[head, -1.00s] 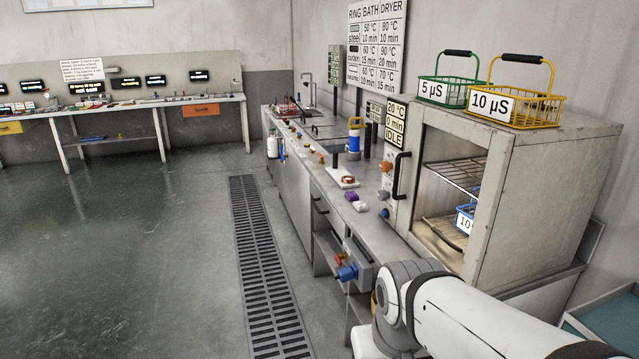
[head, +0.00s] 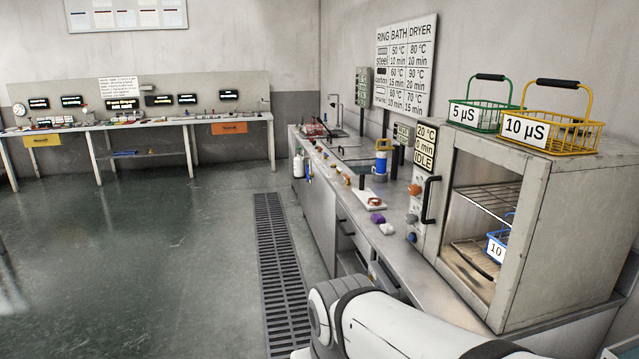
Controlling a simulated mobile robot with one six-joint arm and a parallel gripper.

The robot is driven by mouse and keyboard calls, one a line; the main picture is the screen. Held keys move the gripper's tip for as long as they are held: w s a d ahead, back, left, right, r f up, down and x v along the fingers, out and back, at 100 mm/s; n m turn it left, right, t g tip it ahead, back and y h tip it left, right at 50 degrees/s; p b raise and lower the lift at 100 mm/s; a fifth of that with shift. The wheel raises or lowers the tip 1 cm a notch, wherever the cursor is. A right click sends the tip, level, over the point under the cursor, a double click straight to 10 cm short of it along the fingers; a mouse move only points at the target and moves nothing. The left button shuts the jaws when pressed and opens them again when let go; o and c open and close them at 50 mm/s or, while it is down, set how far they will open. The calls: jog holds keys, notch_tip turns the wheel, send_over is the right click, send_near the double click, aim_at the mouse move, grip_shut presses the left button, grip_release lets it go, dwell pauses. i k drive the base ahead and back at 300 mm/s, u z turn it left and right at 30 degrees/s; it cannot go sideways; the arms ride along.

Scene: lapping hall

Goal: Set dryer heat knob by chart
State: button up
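The dryer (head: 566,215) stands at the right end of the steel counter, its front open or see-through. Its panel (head: 425,146) reads 20 °C, 0 min, IDLE. Below are an orange knob (head: 415,190), a pale knob (head: 411,219) and a blue knob (head: 412,237), beside a black handle (head: 430,200). A blue basket (head: 494,247) with a partly hidden label sits inside on the lower rack. The wall chart (head: 406,62) lists ring, bath and dryer; dryer values read 80 °C 10 min, 90 °C 20 min, 70 °C 15 min, top to bottom. My gripper is out of view.
A green basket (head: 476,116) marked 5 µS and a yellow basket (head: 565,138) marked 10 µS stand on the dryer. Purple and white lumps and a ring on a white block (head: 371,201) lie on the counter. The floor left of the drain grate (head: 277,260) is clear.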

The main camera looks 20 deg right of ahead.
aim_at(414, 190)
jog(key=i, duration=1.05)
jog(key=z, duration=0.4)
